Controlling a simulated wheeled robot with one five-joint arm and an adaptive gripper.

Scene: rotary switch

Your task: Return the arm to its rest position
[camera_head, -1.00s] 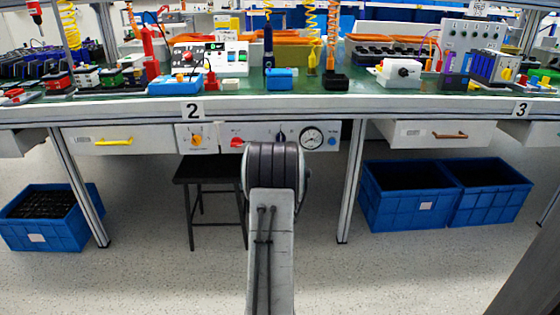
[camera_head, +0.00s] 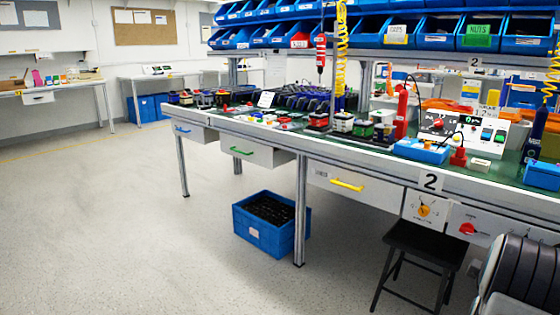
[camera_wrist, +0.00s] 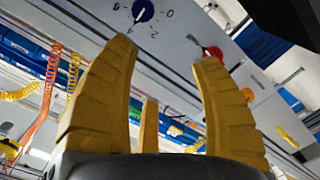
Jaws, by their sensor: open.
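My gripper (camera_wrist: 168,65) shows in the wrist view with its yellow fingers spread apart and nothing between them. Past the fingertips is a panel with a blue rotary knob (camera_wrist: 143,10) among printed numbers and a red knob (camera_wrist: 212,53). In the head view only part of my arm shows at the lower right edge, and the gripper is out of that picture. The panel under the bench there has an orange rotary knob (camera_head: 424,211) and a red knob (camera_head: 467,228).
The workbench (camera_head: 400,170) runs along the right. A black stool (camera_head: 425,240) stands under it, and a blue crate (camera_head: 270,225) sits on the floor near a bench leg. The floor at the left is clear. A yellow-handled drawer (camera_head: 346,185) is shut.

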